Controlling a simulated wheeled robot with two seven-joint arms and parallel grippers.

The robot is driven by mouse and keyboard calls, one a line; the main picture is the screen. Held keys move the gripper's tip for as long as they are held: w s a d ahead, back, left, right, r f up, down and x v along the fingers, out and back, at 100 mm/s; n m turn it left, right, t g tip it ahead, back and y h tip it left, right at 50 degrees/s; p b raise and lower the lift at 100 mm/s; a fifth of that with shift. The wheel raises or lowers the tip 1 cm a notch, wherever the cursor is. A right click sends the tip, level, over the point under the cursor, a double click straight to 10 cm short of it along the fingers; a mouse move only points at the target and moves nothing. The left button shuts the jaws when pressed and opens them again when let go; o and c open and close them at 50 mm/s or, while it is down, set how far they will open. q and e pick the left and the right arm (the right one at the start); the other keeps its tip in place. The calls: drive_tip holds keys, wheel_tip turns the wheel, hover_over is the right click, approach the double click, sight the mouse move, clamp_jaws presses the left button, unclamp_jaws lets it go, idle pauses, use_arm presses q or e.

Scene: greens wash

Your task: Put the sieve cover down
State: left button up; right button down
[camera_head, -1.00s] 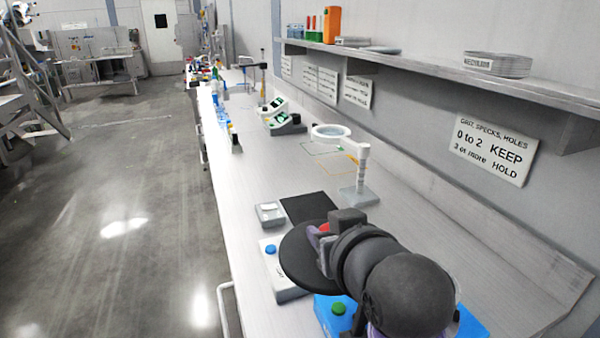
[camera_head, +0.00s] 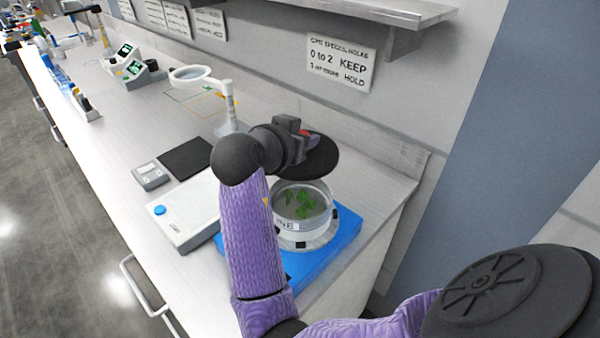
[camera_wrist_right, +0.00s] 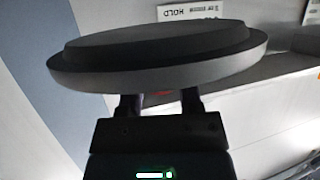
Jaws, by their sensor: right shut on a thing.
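The sieve cover is a dark round disc (camera_head: 322,158) in the head view, held up beyond the sieve and overlapping its far rim in the picture. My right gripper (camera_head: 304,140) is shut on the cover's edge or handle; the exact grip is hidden. In the right wrist view the cover (camera_wrist_right: 155,55) spans the picture in front of the fingers (camera_wrist_right: 160,105). The sieve (camera_head: 302,235), a clear-walled round pan with green leaves, stands uncovered on a blue base (camera_head: 345,232). My left gripper is not in view.
A white device with a blue button (camera_head: 190,215), a small grey scale (camera_head: 150,177) and a black mat (camera_head: 187,158) lie left of the sieve. A ring magnifier on a stand (camera_head: 228,105) is behind them. Bare counter (camera_head: 385,180) lies right of the sieve, by the wall ledge.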

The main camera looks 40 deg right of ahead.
wheel_tip(320, 180, down, 10)
drive_tip(key=shift+r+b, duration=0.2)
drive_tip(key=shift+b, duration=0.8)
drive_tip(key=shift+f, duration=0.15)
drive_tip(key=shift+c, duration=2)
unclamp_jaws()
drive_tip(key=shift+o, duration=0.6)
